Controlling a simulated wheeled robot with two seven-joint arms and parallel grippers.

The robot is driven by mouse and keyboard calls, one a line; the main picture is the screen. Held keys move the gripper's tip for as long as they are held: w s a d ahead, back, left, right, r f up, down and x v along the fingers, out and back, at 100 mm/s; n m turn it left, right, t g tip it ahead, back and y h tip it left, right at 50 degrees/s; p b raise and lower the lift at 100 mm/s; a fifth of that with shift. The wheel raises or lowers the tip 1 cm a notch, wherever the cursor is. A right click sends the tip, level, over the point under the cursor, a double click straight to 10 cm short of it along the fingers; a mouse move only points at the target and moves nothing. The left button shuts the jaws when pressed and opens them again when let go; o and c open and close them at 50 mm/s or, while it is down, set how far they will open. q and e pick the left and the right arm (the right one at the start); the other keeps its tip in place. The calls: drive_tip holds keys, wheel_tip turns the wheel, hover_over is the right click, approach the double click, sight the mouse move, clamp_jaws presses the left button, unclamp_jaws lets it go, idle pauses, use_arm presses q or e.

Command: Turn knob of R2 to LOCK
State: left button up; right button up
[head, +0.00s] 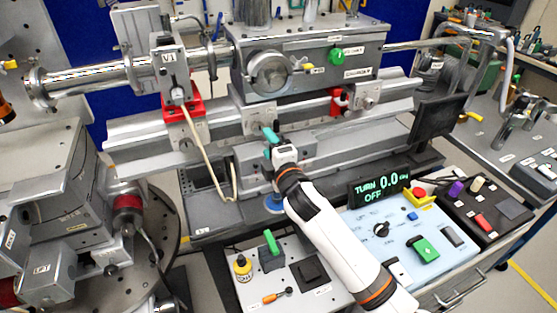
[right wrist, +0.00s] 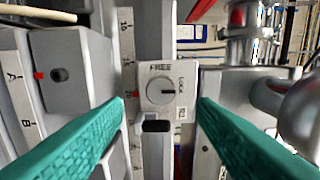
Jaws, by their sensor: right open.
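The knob (right wrist: 160,92) is a round grey dial on a light plate (right wrist: 152,118) marked FREE at the top and LOCK at the right. Its dark pointer line points right, toward the LOCK lettering. A small tag (right wrist: 181,113) at the plate's lower right is too small to read surely. My right gripper (right wrist: 161,105) is open, with one teal finger on each side of the knob and nothing between them; contact does not show. In the head view, my right gripper (head: 270,137) is at the rail, and I cannot make out this knob there. My left gripper is out of view.
A grey rail (head: 140,128) carries a grey housing (head: 325,65) and red clamps (head: 183,108). A display (head: 378,188) reads TURN 0.0 OFF. A blue control panel (head: 400,235) and a grey tool panel (head: 245,290) lie in front. A grey block (right wrist: 65,75) stands left of the knob.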

drive_tip(key=v, duration=0.7)
drive_tip(key=shift+w, duration=0.1)
